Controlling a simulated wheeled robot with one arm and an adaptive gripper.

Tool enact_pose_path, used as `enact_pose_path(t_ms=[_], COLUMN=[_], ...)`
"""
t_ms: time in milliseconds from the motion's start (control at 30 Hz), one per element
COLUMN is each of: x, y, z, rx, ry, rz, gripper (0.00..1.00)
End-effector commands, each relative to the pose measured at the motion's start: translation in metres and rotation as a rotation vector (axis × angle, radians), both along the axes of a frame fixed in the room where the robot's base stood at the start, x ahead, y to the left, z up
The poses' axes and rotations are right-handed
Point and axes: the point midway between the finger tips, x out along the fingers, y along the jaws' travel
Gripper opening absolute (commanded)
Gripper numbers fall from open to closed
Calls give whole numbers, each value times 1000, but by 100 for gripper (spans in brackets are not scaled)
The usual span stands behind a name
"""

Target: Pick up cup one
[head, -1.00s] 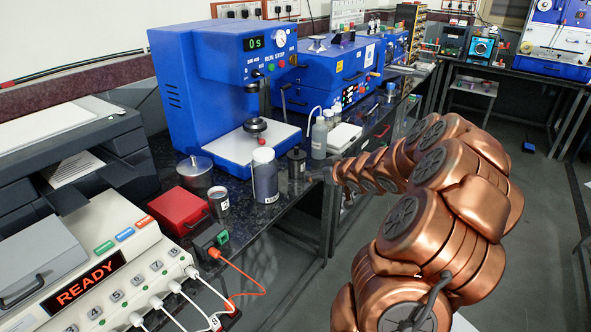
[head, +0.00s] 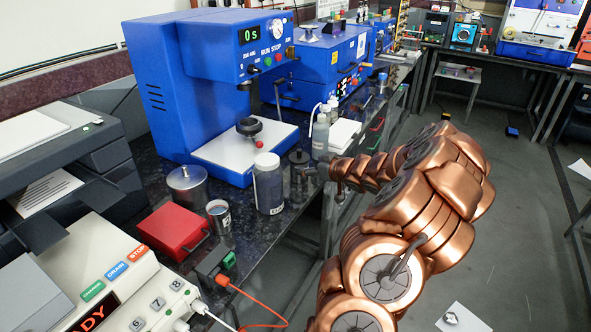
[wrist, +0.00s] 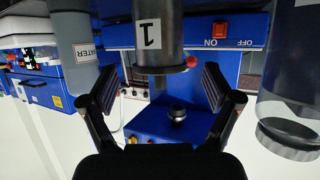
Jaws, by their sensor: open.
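Cup one is a dark metal cylinder marked 1 (wrist: 150,35). In the wrist view, which is upside down, it shows at the top middle, ahead of and between the spread fingers. In the head view cup one (head: 299,180) stands on the dark bench, right of a white-capped jar. My gripper (wrist: 160,95) is open and empty. In the head view its end (head: 326,172) is close to the cup's right side, at the bench edge. I cannot tell whether they touch.
The white-capped jar (head: 268,188) stands close left of the cup. A wash bottle (head: 320,135) stands behind. The blue press (head: 205,85), a small labelled can (head: 219,216), a metal pot (head: 187,186) and a red box (head: 174,231) are nearby.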

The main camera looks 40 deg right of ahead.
Motion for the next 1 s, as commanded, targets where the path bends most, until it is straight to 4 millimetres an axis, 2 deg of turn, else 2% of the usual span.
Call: enact_pose_path(t_ms=[367,800,1000], x=[20,54,61], y=[-1,-3,-5], z=[-9,-25,-28], rx=[0,1,2], ry=[1,1,0], rz=[1,4,1], gripper=[89,89,89])
